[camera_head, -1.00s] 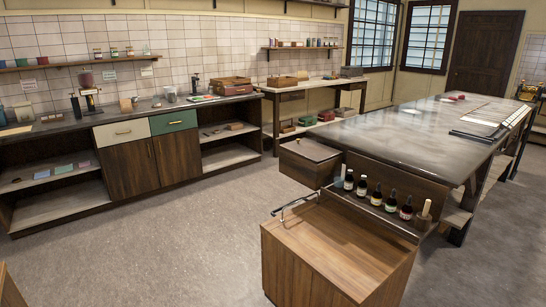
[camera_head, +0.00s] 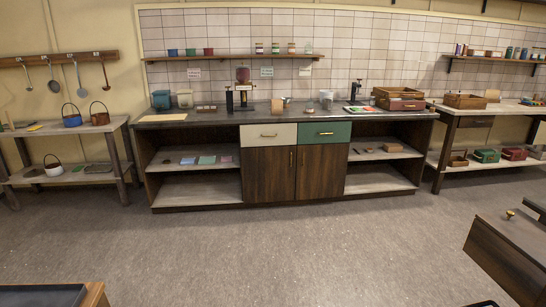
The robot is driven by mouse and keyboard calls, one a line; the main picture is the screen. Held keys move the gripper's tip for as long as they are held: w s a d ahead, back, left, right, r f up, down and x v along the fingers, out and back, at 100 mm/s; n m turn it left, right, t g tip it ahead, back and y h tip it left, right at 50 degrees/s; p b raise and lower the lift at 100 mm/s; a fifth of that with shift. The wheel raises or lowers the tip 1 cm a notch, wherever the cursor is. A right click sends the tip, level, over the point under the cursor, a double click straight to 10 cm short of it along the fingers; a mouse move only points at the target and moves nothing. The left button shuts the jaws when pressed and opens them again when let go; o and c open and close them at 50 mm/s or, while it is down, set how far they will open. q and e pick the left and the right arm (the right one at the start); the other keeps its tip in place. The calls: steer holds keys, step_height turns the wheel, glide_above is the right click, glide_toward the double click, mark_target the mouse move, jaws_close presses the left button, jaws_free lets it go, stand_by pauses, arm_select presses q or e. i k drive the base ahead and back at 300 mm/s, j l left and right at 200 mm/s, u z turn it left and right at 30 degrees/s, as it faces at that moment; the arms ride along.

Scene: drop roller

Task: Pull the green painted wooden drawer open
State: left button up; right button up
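The green painted drawer (camera_head: 325,133) is shut, in the top row of the long dark-topped counter (camera_head: 222,117) against the tiled wall. It has a small brass handle (camera_head: 326,133) at the middle of its front. A cream drawer (camera_head: 268,135) sits directly to its left. Dark wooden cupboard doors (camera_head: 295,174) are below both. Neither of my grippers shows in the head view.
Open grey floor (camera_head: 290,245) lies in front of the counter. A wooden cabinet with a brass knob (camera_head: 509,214) stands at the right. A wooden-edged dark surface (camera_head: 45,296) is at the bottom left. Side tables stand left (camera_head: 68,130) and right of the counter.

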mark_target(324, 132)
steer(key=i+z, duration=0.15)
steer(key=i, duration=0.85)
steer(key=i+z, duration=0.1)
steer(key=i, duration=0.85)
steer(key=i+z, duration=0.15)
steer(key=i, duration=0.35)
steer(key=i+z, duration=0.1)
steer(key=i, duration=0.45)
steer(key=i+j+z, duration=0.15)
steer(key=i, duration=0.35)
steer(key=i+j+z, duration=0.15)
steer(key=i, duration=0.35)
